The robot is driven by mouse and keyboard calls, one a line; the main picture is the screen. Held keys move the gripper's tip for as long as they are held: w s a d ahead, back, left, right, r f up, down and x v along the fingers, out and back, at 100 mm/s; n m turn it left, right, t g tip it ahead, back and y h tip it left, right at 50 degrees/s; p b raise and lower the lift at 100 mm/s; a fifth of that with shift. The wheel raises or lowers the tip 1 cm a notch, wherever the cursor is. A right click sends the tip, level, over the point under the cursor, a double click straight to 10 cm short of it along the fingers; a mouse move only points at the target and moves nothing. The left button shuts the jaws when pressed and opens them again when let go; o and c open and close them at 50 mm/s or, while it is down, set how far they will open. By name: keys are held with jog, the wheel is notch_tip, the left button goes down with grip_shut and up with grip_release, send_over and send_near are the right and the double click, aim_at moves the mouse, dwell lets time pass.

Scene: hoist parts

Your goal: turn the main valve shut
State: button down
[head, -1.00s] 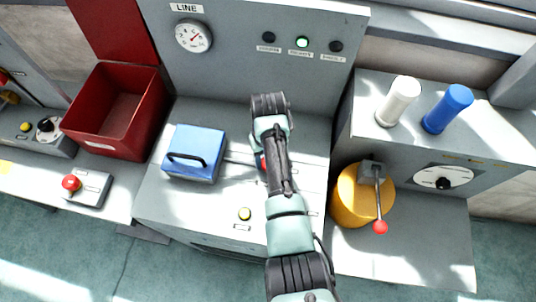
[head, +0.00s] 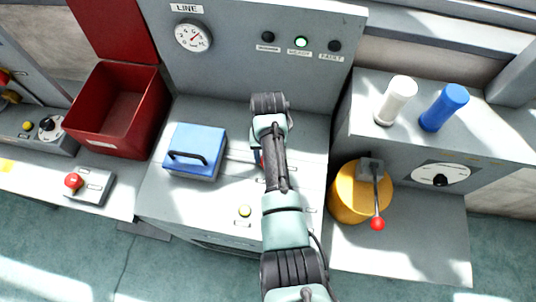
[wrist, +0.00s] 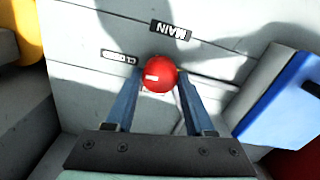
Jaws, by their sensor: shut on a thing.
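The main valve's round red knob (wrist: 158,74) sits between my gripper's two blue fingers in the wrist view. My gripper (wrist: 160,88) is shut on it. The MAIN label (wrist: 170,31) is just beyond the knob, and a CLOSED label (wrist: 119,56) is close beside it on the left. In the head view a sliver of the red knob (head: 262,159) shows beside my arm, which hides most of the valve and the gripper. The rest of the handle below the knob is hidden.
A blue box with a black handle (head: 197,150) stands left of the valve. The LINE gauge (head: 193,36) and a lit green lamp (head: 301,42) are on the upright panel. A yellow drum (head: 350,200) and a red-tipped lever (head: 377,223) are at right. A red bin (head: 105,145) is at left.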

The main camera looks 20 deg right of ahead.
jog(key=shift+c, duration=1.3)
grip_release()
notch_tip(320, 180, up, 13)
jog(key=shift+b, duration=0.45)
